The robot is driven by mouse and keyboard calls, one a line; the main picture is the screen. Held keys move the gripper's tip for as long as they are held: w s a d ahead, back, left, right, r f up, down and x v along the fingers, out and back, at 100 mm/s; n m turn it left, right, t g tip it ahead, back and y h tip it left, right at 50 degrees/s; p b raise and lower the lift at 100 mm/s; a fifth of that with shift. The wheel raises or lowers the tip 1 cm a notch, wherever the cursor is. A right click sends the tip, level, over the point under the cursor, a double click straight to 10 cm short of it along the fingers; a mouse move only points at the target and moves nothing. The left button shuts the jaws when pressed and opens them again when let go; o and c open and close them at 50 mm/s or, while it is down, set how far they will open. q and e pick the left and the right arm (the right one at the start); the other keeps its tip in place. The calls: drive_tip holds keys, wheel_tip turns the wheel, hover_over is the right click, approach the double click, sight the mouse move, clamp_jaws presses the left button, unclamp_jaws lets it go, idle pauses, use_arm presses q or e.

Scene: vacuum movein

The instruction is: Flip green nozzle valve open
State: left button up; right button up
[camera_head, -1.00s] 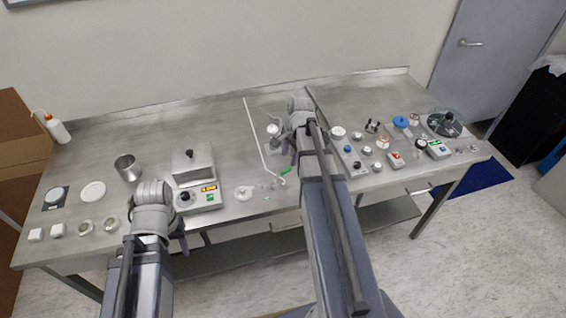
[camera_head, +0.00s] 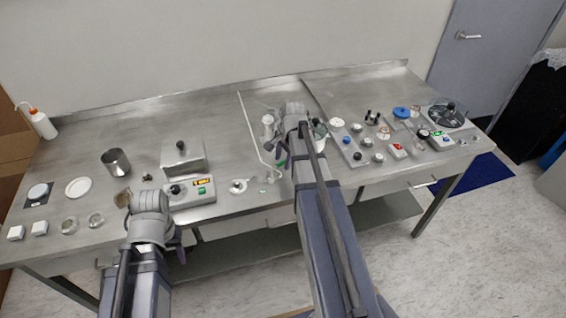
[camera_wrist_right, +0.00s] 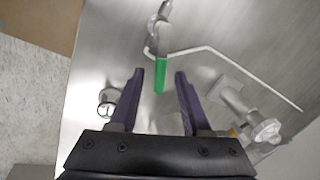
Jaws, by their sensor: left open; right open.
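The green nozzle valve handle (camera_wrist_right: 160,76) is a short flat bar, straight ahead of my right gripper (camera_wrist_right: 160,74) in the right wrist view. Its near end lies between the two open fingertips, and I see no contact. It joins a metal fitting beside a bent white tube (camera_wrist_right: 219,54). In the head view the green handle (camera_head: 281,163) is a small patch beside my right arm, which partly covers that area. My right gripper (camera_head: 272,148) is over the table there, open and empty. My left gripper (camera_head: 180,246) is open and empty near the table's front edge.
A clear glass and white fitting (camera_wrist_right: 245,112) lies at the right in the wrist view. Several knobs and small devices crowd the right side. The table's back middle is clear.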

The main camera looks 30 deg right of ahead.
drive_tip(key=shift+c, duration=0.2)
clamp_jaws()
idle(1.1)
